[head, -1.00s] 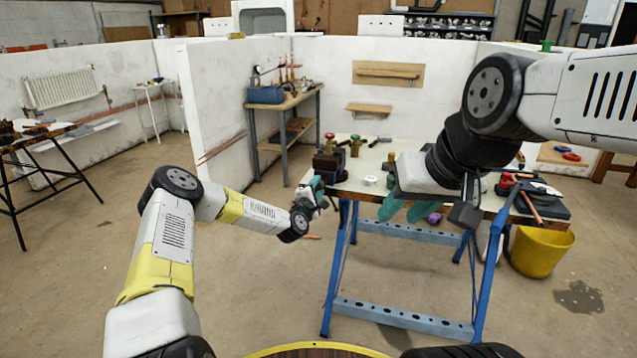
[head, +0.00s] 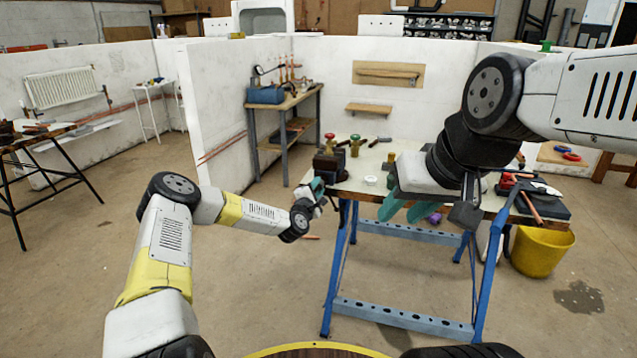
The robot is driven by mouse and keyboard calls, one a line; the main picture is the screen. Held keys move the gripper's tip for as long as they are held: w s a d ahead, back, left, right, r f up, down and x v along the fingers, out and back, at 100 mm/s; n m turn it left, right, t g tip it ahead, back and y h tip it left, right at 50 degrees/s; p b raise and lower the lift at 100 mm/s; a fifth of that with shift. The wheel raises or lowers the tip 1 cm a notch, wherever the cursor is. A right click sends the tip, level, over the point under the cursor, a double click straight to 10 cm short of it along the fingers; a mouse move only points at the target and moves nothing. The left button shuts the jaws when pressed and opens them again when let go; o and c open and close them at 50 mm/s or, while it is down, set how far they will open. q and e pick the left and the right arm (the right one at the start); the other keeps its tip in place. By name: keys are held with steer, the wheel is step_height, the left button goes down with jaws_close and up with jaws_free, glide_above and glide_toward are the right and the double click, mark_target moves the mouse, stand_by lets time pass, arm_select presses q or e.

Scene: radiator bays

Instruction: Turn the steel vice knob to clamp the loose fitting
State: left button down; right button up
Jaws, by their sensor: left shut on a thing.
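The vice (head: 328,163) is a dark block at the left end of the workbench (head: 352,186). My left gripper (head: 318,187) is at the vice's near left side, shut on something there. Its fingers hide most of what they hold, which looks like the vice knob. Two small brass fittings with a red top (head: 330,141) and a green top (head: 355,145) stand at the vice; I cannot tell which fitting is loose or clamped. My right gripper (head: 405,210) hangs over the bench's front edge, its teal fingers apart, with nothing visible between them.
A white tape roll (head: 370,181) and a hammer (head: 380,141) lie on the bench. A dark tray with red tools (head: 540,197) is at its right end. A yellow bucket (head: 541,252) stands on the floor at right. The floor left of the bench is mostly clear.

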arm_select(q)
steer(key=m, duration=0.4)
steer(key=shift+d+r, duration=0.1)
steer(key=shift+d, duration=0.05)
steer(key=m, duration=1.3)
steer(key=shift+m, duration=0.3)
steer(key=c, duration=1.4)
jaws_free()
steer(key=shift+f, duration=0.2)
steer(key=shift+o, duration=0.6)
steer(key=shift+s, duration=0.1)
